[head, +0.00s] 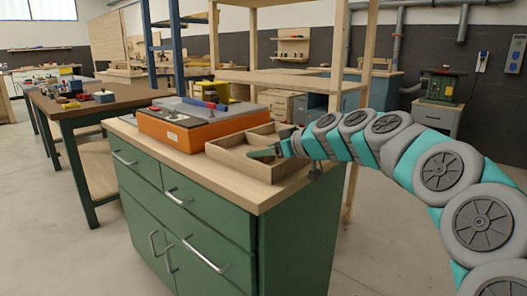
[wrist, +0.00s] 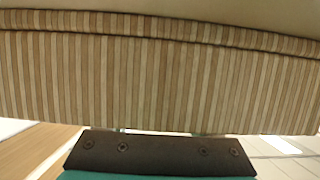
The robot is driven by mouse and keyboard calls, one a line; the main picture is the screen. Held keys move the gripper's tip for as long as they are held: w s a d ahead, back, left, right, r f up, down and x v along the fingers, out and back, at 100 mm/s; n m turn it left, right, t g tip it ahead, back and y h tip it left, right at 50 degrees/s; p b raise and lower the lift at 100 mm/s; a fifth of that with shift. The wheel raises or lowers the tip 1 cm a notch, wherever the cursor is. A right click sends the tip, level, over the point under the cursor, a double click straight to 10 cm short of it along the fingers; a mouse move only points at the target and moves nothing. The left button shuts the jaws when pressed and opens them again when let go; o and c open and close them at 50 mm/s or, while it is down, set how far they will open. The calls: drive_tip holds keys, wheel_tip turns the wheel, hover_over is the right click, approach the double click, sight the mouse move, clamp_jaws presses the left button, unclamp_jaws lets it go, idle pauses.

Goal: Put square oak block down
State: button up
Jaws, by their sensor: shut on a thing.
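My gripper (head: 270,153) is at the right end of my arm's reach over the cabinet top, low at the wooden tray (head: 238,163) with several compartments. A teal finger shows over the tray's front compartment. In the wrist view a striped light-and-dark wooden block (wrist: 160,75), which I take for the square oak block, fills most of the picture right beyond the dark finger plate (wrist: 160,153). My gripper is shut on it. In the head view the block cannot be made out, and whether it touches the tray floor cannot be told.
An orange case (head: 180,130) with a grey top and tools stands left of the tray on the green cabinet (head: 190,215). A wooden shelf frame (head: 290,78) rises behind. A workbench (head: 95,97) with small items is at the left. The cabinet's front strip is clear.

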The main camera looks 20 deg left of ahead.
drive_tip(key=shift+f+b, duration=0.3)
drive_tip(key=shift+b, duration=0.05)
drive_tip(key=o, duration=1.4)
drive_tip(key=shift+c, duration=0.2)
drive_tip(key=shift+r, duration=0.1)
drive_tip(key=shift+r+p, duration=0.3)
drive_tip(key=shift+p, duration=0.15)
drive_tip(key=b+v, duration=0.1)
drive_tip(key=v, duration=1.1)
drive_tip(key=shift+s+f, duration=0.1)
drive_tip(key=shift+f, duration=0.1)
